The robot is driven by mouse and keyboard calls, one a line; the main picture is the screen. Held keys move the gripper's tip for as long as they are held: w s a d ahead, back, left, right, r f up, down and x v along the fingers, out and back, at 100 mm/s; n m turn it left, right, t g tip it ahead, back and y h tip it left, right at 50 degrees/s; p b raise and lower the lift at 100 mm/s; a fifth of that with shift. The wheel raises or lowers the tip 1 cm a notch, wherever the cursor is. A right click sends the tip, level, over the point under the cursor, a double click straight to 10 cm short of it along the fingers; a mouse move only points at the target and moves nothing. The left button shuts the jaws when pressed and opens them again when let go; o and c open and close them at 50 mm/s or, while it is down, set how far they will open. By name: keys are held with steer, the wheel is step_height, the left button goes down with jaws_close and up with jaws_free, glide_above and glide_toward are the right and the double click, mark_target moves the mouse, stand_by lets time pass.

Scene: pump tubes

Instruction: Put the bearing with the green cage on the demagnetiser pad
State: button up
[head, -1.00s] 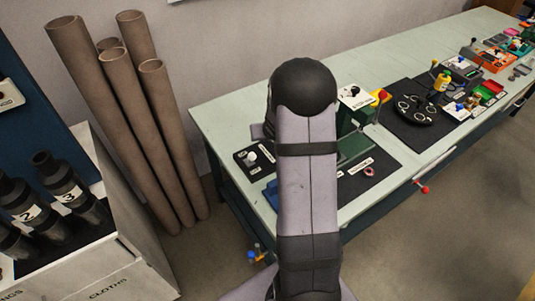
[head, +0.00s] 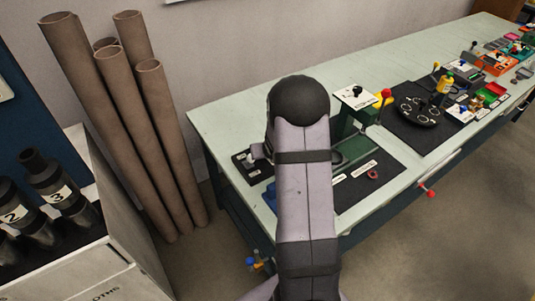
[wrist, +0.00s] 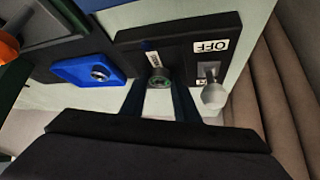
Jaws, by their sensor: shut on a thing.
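In the wrist view, my gripper (wrist: 160,90) is shut on a small ring-shaped bearing (wrist: 159,79) with a greenish inside. The bearing is at the fingertips, over or on the near part of the black demagnetiser (wrist: 130,40). I cannot tell whether it touches the pad. The demagnetiser carries an OFF label and a lever with a pale ball knob (wrist: 214,95), right of my fingers. In the head view my arm hides most of the gripper; the demagnetiser (head: 241,160) shows just left of it.
A blue tray (wrist: 75,70) holding another bearing (wrist: 99,72) lies left of my fingers. In the head view, a reddish ring (head: 373,174) lies on the dark mat (head: 395,175). A green stand (head: 343,125) is right of my arm. Brown tubes (head: 165,120) stand left of the bench.

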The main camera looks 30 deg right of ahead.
steer(key=shift+f, duration=0.2)
steer(key=o, duration=0.9)
steer(key=shift+r, duration=0.4)
steer(key=p+v, duration=0.3)
steer(key=v, duration=0.8)
steer(key=shift+s+a+r, duration=0.15)
steer(key=shift+s+r, duration=0.05)
steer(key=shift+s, duration=0.15)
steer(key=s+a+r+n+g+y, duration=0.1)
steer(key=s+a+n+g, duration=0.3)
steer(key=s+a, duration=1.5)
steer(key=a+g+y, duration=0.1)
steer(key=a+g, duration=0.1)
steer(key=g, duration=0.1)
steer(key=shift+s+a+y, duration=0.15)
steer(key=shift+s+y, duration=0.05)
steer(key=shift+y, duration=0.2)
